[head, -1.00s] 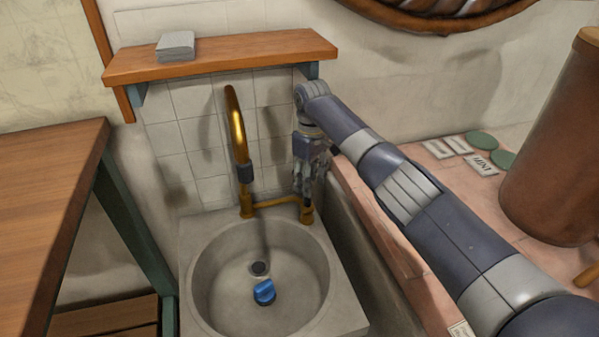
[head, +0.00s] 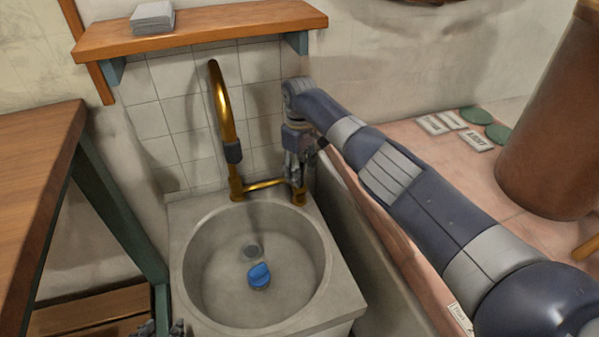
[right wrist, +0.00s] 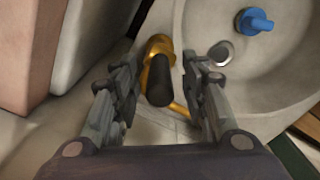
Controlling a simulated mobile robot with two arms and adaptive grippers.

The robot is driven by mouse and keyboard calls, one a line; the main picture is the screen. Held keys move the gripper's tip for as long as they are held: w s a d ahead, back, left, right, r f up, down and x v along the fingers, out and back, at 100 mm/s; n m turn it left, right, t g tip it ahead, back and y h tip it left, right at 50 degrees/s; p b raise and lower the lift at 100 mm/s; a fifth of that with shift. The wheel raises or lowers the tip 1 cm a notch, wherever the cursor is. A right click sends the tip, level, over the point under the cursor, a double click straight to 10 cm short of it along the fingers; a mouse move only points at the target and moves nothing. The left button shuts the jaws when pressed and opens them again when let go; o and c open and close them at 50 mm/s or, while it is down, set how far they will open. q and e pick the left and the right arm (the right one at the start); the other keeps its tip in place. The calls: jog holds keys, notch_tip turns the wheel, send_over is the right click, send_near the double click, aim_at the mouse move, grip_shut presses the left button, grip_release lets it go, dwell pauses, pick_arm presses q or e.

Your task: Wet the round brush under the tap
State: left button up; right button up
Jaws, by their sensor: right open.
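The blue round brush (head: 259,275) sits in the round sink basin (head: 200,285), just in front of the drain. It also shows in the right wrist view (right wrist: 256,21). The brass tap (head: 222,105) with a dark collar arches up behind the basin. No water stream shows. My right gripper (head: 296,178) points down over the brass valve at the tap's right. In the right wrist view its open fingers (right wrist: 161,76) stand either side of a dark knob (right wrist: 159,82); I cannot tell whether they touch it. My left gripper (head: 160,328) barely shows at the bottom edge, its jaws mostly cut off.
A wooden shelf (head: 225,24) with a grey stack (head: 152,18) hangs above the tap. A wooden table (head: 35,165) stands at left. On the pinkish surface at right are a brown cylinder (head: 550,130), small labels and green discs (head: 475,116).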

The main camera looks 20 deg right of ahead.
pick_arm(q)
jog(key=shift+w+d+r, duration=0.1)
jog(key=shift+w+r, duration=0.1)
jog(key=shift+w, duration=0.05)
pick_arm(e)
jog(key=shift+f, duration=0.15)
grip_shut()
